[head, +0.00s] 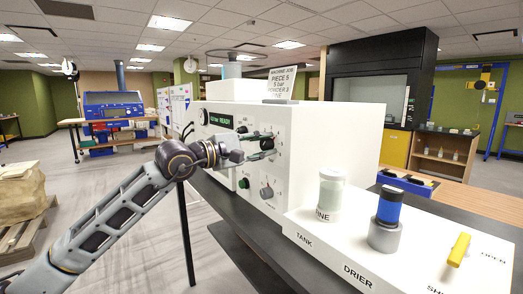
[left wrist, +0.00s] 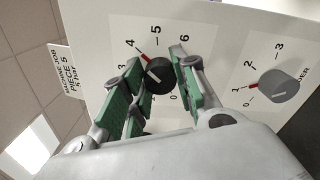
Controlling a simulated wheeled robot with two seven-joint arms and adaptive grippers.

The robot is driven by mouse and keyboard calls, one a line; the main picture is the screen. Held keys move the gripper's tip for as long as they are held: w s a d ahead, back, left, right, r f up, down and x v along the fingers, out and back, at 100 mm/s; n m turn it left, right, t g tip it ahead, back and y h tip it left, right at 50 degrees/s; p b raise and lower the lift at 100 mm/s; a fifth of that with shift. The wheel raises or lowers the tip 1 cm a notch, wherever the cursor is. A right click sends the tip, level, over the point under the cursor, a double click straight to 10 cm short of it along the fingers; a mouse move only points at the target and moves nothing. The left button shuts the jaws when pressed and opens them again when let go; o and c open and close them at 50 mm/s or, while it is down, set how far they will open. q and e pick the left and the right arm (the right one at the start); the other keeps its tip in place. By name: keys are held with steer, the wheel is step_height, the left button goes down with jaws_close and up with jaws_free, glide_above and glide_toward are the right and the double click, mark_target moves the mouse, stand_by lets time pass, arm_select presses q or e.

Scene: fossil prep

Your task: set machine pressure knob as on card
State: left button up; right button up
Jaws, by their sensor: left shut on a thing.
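The white machine (head: 330,140) has a front panel with dials. The black pressure knob (left wrist: 159,71) sits on a scale in the left wrist view; its red pointer is near the 4. My left gripper (head: 268,148) is at the panel; in the left wrist view its green-padded fingers (left wrist: 157,85) are on both sides of the knob, shut on it. The gripper hides most of the knob in the head view. The card (head: 281,83) on top of the machine reads piece 5, 5 bar, powder 3, fine. My right gripper is not in view.
A grey knob (left wrist: 279,86) with its red pointer near 1 sits beside the pressure knob. A green display (head: 219,118) is on the panel. A jar (head: 329,196), a blue-topped cylinder (head: 388,208) and a yellow handle (head: 459,249) are on the white ledge at right.

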arm_select(q)
steer(key=shift+f+m+b, duration=0.15)
steer(key=shift+m+b, duration=0.75)
steer(key=shift+m, duration=0.3)
steer(key=shift+m+b, duration=0.85)
steer(key=shift+m, duration=0.35)
steer(key=shift+m+b, duration=0.55)
steer(key=shift+m, duration=0.85)
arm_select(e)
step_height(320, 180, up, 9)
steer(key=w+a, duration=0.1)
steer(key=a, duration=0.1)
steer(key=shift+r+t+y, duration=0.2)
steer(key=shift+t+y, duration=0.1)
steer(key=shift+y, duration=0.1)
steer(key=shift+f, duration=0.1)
arm_select(q)
steer(key=o, duration=1)
steer(key=shift+o, duration=0.2)
steer(key=shift+a, duration=0.1)
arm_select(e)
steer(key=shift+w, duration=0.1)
